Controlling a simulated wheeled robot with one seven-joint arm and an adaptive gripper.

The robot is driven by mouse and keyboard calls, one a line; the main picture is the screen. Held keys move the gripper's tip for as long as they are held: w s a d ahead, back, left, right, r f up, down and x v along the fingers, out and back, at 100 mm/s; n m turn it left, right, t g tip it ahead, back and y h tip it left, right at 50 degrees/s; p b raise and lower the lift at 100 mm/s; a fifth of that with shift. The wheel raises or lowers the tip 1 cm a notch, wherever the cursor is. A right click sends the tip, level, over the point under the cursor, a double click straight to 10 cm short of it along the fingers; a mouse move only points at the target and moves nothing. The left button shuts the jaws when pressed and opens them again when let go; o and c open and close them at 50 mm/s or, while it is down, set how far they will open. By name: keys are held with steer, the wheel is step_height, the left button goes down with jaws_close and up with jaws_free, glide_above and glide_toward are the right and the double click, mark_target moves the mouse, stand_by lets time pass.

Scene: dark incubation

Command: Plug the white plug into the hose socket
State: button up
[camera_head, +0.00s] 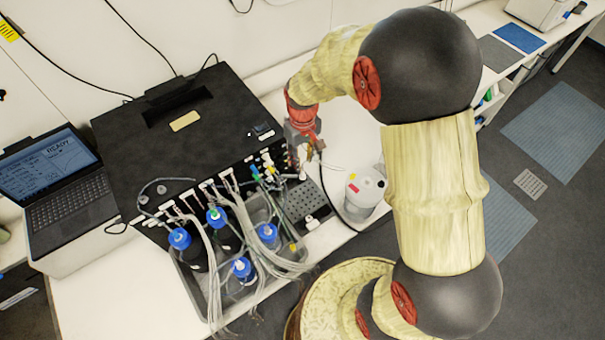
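My gripper (307,148) hangs at the end of my arm, close to the right front edge of the black machine, and points down. It is small and partly dark here, so I cannot tell whether its fingers are open or shut. A small white piece (302,176) shows just below the gripper; I cannot tell whether it is the white plug or whether it is held. Several small white and coloured fittings (267,160) sit on the machine's front beside the gripper. I cannot make out which of them is the hose socket.
The black machine (150,135) fills the bench's left half. Blue-capped bottles (241,267) with many pale tubes stand in a grey tray before it. A perforated dark rack (300,203) and a white canister (363,190) with a dark hose are near the gripper. A laptop (65,190) is left.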

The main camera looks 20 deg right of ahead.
step_height(320, 180, down, 6)
steer(key=b, duration=0.3)
stand_by(1.1)
steer(key=c, duration=0.8)
steer(key=shift+r, duration=0.1)
stand_by(0.3)
steer(key=shift+r+p, duration=1.65)
steer(key=shift+r, duration=1.25)
